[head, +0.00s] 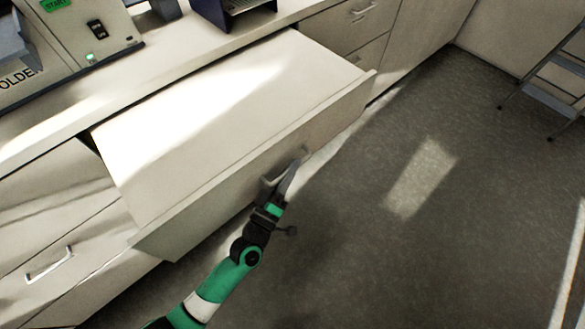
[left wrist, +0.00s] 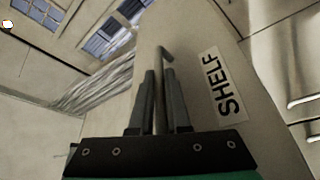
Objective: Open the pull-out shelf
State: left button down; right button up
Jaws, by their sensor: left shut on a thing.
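The pull-out shelf (head: 200,105) is a wide, pale board with a front panel. In the head view it stands well out from under the counter, over the floor. My left gripper (head: 286,182) is at the shelf's front, shut on its handle (head: 304,152). In the left wrist view the two dark fingers of the left gripper (left wrist: 160,98) sit either side of the metal handle (left wrist: 166,54). A white label (left wrist: 217,88) reading SHELF is on the front panel beside it. My right gripper is not in view.
The counter (head: 185,50) runs behind the shelf and carries a machine (head: 82,35) at the left. Closed drawers with a handle (head: 48,264) are at lower left. A step ladder (head: 555,90) stands at far right. The grey floor (head: 400,220) before the shelf is clear.

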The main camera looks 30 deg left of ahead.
pick_arm(q)
jog(key=shift+a, duration=0.15)
jog(key=c, duration=1.2)
grip_release()
jog(key=shift+o, duration=0.2)
jog(key=p+v, duration=0.1)
jog(key=v, duration=1)
jog(key=shift+s, duration=0.3)
jog(key=shift+f, duration=0.1)
